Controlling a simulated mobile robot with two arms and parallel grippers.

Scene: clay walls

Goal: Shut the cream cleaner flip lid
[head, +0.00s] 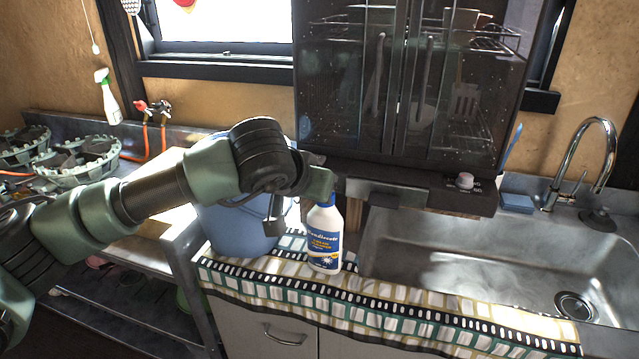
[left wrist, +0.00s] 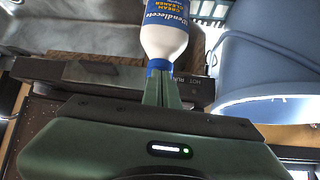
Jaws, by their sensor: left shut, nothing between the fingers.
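The cream cleaner bottle (head: 325,243) is white with a blue label and a blue cap. It stands upright on the patterned cloth at the left of the sink. In the left wrist view the bottle (left wrist: 164,40) appears upside down, with its blue cap at the fingertips. My left gripper (head: 323,192) is shut and empty, right at the top of the bottle. Its closed fingers (left wrist: 161,85) overlap the cap in the left wrist view and seem to touch it. The flip lid is mostly hidden by the fingers, so I cannot tell its angle. My right gripper is out of view.
A blue bucket (head: 232,228) stands close at the left of the bottle. The steel sink (head: 440,235) lies to the right. A dark glass-fronted cabinet (head: 400,90) hangs behind and above. The patterned cloth (head: 400,312) covers the counter's front edge.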

